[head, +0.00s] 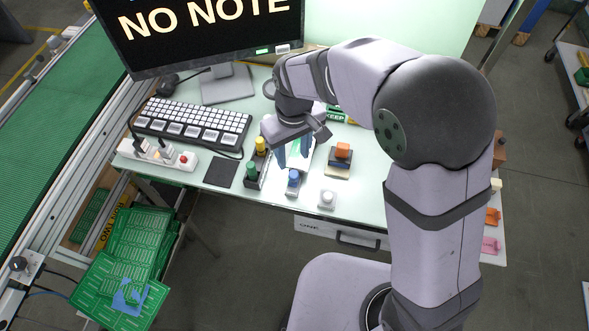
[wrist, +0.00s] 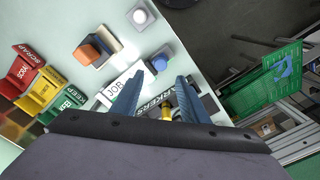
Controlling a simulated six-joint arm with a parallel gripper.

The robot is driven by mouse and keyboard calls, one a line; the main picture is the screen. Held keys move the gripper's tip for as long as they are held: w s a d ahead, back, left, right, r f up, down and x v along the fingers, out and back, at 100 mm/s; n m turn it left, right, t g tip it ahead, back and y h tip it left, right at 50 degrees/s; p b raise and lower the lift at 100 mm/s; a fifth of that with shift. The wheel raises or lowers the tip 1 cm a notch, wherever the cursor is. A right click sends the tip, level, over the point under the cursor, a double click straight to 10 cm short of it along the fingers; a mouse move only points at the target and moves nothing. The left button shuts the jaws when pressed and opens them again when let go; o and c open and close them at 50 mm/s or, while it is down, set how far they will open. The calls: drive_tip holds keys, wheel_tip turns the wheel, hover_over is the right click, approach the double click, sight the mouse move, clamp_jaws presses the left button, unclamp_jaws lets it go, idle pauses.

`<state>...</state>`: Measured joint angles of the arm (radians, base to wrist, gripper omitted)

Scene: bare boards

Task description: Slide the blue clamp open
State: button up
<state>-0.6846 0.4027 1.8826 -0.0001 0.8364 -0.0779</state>
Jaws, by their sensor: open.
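The blue clamp (head: 293,180) is a small blue block on a pale base near the front edge of the table. It also shows in the wrist view (wrist: 160,63), just beyond and between my fingertips. My gripper (head: 293,158) is open, with its two blue fingers apart and nothing seen between them. It hangs above the table, behind the clamp in the head view. In the wrist view the fingertips (wrist: 159,80) are apart. I cannot tell the exact height gap to the clamp.
An orange block (head: 343,150) on a dark base stands right of the clamp, and a white round button (head: 327,198) stands front right. Green and yellow pegs (head: 251,171) stand left. A keyboard (head: 194,124) and monitor (head: 200,30) are behind. Green boards (head: 130,265) lie lower left.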

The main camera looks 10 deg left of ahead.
sight(294, 176)
drive_tip(key=shift+s+d, duration=0.15)
drive_tip(key=shift+s, duration=0.1)
drive_tip(key=shift+d+f, duration=0.1)
drive_tip(key=shift+f, duration=0.4)
drive_tip(key=shift+f+p, duration=1)
drive_tip(key=shift+f, duration=2.25)
clamp_jaws()
